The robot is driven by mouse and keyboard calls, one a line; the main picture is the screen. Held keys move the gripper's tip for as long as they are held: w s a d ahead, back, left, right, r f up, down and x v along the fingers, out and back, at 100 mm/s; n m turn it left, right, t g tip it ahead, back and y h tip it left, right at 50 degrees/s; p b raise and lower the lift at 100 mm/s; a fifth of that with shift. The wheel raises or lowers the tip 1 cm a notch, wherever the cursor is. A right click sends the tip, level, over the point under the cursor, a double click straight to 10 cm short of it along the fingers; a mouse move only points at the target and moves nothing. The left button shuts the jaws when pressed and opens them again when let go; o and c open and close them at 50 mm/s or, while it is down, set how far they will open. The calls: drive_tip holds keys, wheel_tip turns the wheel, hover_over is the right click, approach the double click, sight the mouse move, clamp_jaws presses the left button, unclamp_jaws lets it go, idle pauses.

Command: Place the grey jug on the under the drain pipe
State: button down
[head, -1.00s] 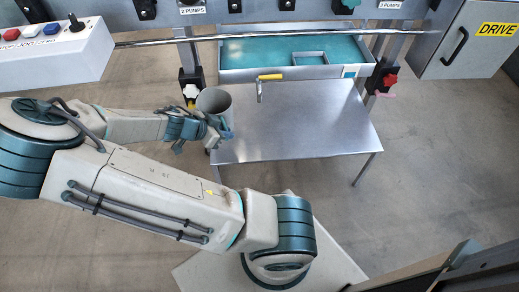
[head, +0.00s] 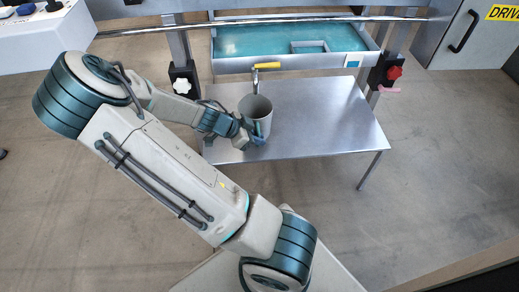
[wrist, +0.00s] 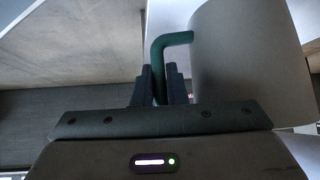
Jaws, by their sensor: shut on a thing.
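The grey jug (head: 257,112) is upright at the left part of the metal table, just below the drain pipe (head: 256,80) with its yellow handle in the head view. My gripper (head: 250,132) is at the jug's near left side. In the wrist view, my gripper (wrist: 160,85) is shut on the green handle (wrist: 172,40) of the grey jug (wrist: 245,60). The jug's body fills the right of that view. Whether the jug's base touches the table cannot be told.
The metal table (head: 330,120) has a clear right side. Behind it is a tray (head: 285,65) with teal inside. A red knob (head: 394,72) and a white knob (head: 181,86) sit on the frame legs. A grey cabinet (head: 455,35) stands at the right.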

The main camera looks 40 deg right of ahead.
drive_tip(key=shift+d+f, duration=0.4)
drive_tip(key=shift+d, duration=0.1)
wheel_tip(320, 180, down, 4)
drive_tip(key=shift+r+b, duration=0.1)
drive_tip(key=shift+b, duration=1.1)
drive_tip(key=c, duration=1.5)
unclamp_jaws()
drive_tip(key=shift+a, duration=0.1)
drive_tip(key=shift+o, duration=0.2)
drive_tip(key=shift+r, duration=0.15)
